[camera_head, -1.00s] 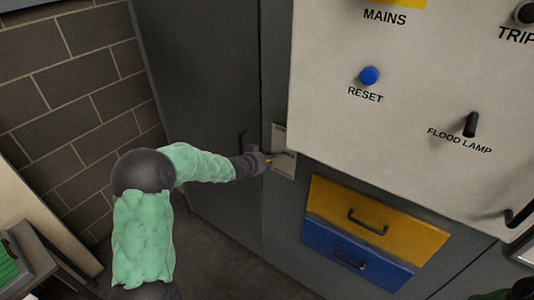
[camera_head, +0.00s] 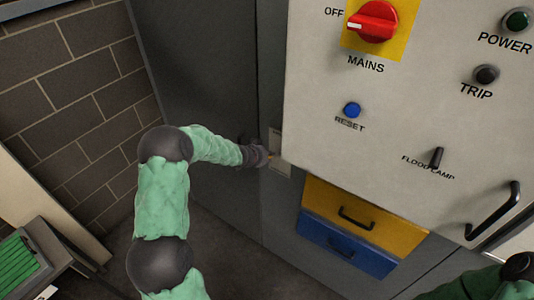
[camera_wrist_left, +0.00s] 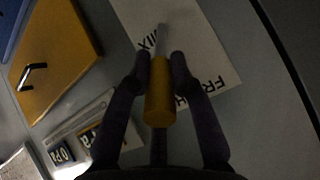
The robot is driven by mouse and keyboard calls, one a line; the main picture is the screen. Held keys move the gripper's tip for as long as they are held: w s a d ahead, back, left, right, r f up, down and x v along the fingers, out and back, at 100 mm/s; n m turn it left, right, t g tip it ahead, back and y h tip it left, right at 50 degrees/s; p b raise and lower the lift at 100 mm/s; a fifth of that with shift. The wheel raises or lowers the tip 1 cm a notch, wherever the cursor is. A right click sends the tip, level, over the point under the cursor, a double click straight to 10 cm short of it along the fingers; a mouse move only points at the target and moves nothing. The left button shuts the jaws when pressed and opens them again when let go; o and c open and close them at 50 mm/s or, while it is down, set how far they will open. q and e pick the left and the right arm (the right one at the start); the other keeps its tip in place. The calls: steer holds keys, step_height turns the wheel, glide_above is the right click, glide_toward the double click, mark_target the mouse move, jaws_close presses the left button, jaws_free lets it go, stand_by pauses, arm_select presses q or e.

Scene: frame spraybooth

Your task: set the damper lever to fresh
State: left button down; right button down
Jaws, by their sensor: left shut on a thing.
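The damper lever (camera_wrist_left: 159,92) has a yellow-orange grip on a thin grey shaft. In the left wrist view it stands over a white label plate (camera_wrist_left: 205,50), where MIX and part of FRESH can be read upside down. My left gripper (camera_wrist_left: 161,64) is shut on the grip, one dark finger on each side. In the head view my left gripper (camera_head: 266,157) is at the label plate (camera_head: 281,165) on the grey cabinet, left of the big panel. There it hides most of the lever, so the exact setting is unclear. My right gripper is out of view.
The pale control panel (camera_head: 400,110) juts out close right of my left gripper, with a red MAINS knob (camera_head: 373,21) and a black handle (camera_head: 494,211). Yellow (camera_head: 370,222) and blue (camera_head: 345,250) drawers sit below. A brick wall (camera_head: 70,100) is at left.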

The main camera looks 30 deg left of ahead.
arm_select(q)
steer(key=shift+w+r, duration=0.1)
stand_by(0.4)
steer(key=c, duration=1.1)
jaws_free()
steer(key=v, duration=1.2)
steer(key=s+d+f+n+g+h+b, duration=0.15)
steer(key=d+f+b, duration=0.35)
steer(key=f, duration=0.5)
steer(key=s+d+f+g+h+b, duration=0.1)
steer(key=s+d+f+b, duration=0.15)
steer(key=d+f, duration=0.55)
steer(key=s+d+f+n+g+b, duration=0.1)
steer(key=s+d+f+b, duration=0.4)
steer(key=f, duration=0.7)
steer(key=s+d+f+n+g+b, duration=0.1)
steer(key=s+d+f+g+b, duration=0.2)
steer(key=s+d+f+b, duration=0.3)
steer(key=s+d+f+n+g+b, duration=0.2)
steer(key=s+d+f+b, duration=0.3)
steer(key=s+f, duration=0.7)
step_height(320, 180, down, 7)
steer(key=shift+s+d+g+h+b, duration=0.15)
steer(key=shift+g+h+b, duration=0.25)
steer(key=shift+b, duration=0.7)
